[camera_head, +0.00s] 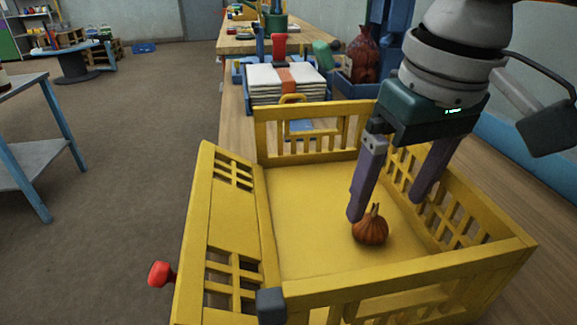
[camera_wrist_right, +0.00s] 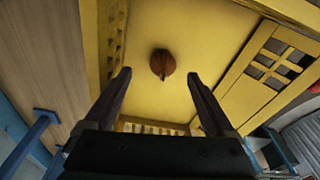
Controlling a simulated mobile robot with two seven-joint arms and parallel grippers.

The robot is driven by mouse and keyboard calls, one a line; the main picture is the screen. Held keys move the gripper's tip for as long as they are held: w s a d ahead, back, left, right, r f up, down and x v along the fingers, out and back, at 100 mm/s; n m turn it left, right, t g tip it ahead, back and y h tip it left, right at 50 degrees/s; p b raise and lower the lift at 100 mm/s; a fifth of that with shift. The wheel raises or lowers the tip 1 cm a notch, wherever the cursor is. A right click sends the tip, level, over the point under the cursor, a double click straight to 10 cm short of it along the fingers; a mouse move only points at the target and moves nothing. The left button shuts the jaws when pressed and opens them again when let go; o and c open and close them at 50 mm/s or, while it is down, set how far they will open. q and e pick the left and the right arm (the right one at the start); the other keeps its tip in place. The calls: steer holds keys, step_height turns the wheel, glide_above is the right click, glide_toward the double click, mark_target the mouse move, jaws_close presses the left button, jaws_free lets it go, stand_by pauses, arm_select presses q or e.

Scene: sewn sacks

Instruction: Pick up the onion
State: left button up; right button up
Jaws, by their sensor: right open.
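The onion (camera_head: 370,228) is brown-orange and round with a pointed stem. It sits on the floor of a yellow crate (camera_head: 300,212), toward the right side. My right gripper (camera_head: 386,208) is open above and behind the onion, its two purple fingers pointing down into the crate. In the right wrist view the onion (camera_wrist_right: 162,64) lies ahead of the fingertips, roughly centred between them, with nothing in the grip. Whether a fingertip touches it cannot be told from the head view. My left gripper does not show.
The crate's slatted walls surround the onion; its left side (camera_head: 222,215) leans outward, with a red knob (camera_head: 161,273) outside. Behind the crate are a stack of folded white sacks (camera_head: 285,84) and a dark red sack (camera_head: 363,55). The crate floor left of the onion is clear.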

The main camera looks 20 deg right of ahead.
mark_target(376, 215)
steer(key=f, duration=0.1)
steer(key=f+b, duration=0.1)
steer(key=f, duration=0.1)
steer(key=w+f, duration=0.1)
steer(key=f, duration=0.1)
steer(key=shift+w+a+f, duration=0.1)
steer(key=shift+a, duration=0.15)
steer(key=shift+c, duration=0.3)
jaws_close()
